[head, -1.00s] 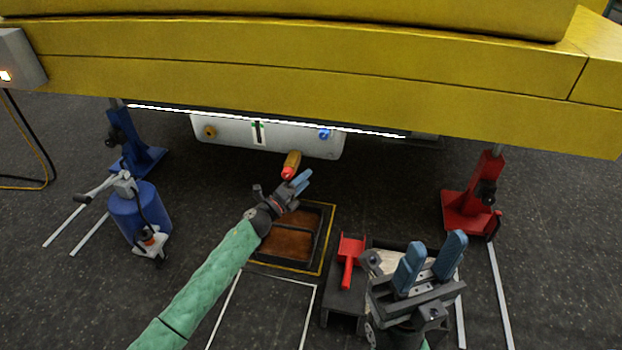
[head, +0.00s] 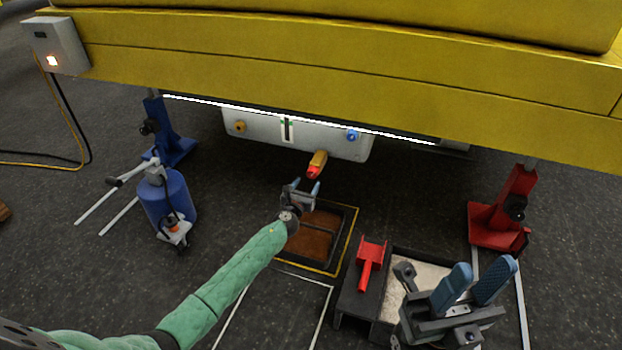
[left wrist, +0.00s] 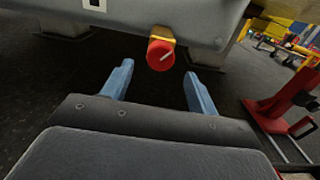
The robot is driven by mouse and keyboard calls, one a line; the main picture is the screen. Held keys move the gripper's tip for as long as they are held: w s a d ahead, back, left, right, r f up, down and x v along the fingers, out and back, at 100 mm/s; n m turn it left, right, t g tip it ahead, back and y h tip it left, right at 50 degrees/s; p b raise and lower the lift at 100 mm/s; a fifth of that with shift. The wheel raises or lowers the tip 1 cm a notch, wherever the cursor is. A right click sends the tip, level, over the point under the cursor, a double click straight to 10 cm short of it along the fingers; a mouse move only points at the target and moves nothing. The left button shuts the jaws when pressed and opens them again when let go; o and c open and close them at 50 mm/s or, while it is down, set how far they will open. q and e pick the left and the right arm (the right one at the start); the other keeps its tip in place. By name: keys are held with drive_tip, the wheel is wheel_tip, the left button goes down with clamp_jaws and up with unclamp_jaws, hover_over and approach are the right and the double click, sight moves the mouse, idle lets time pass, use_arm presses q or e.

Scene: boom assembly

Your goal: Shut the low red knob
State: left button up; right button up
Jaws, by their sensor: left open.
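The low red knob (head: 313,173) is the red end of a yellow fitting (head: 319,158) under the grey tank (head: 295,134). In the left wrist view the knob (left wrist: 160,55) is round with a pale line on its face, above and between the fingertips. My left gripper (head: 304,187) is open and empty, just below and in front of the knob, with a gap visible between them. Its blue fingers also show in the left wrist view (left wrist: 158,78). My right gripper (head: 472,285) is open and empty at the lower right, away from the knob.
A brown-filled tray (head: 345,240) lies on the floor below the tank. A black stand with a red tool (head: 370,262) and a pale-filled bin (head: 440,262) are to its right. A blue jack (head: 172,135) and a red jack (head: 500,222) flank the yellow boom (head: 330,70).

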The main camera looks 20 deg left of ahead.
sight(311, 176)
use_arm(q)
drive_tip(key=shift+w+b, duration=0.5)
drive_tip(key=shift+w, duration=2)
drive_tip(key=shift+d, duration=0.1)
drive_tip(key=c, duration=1)
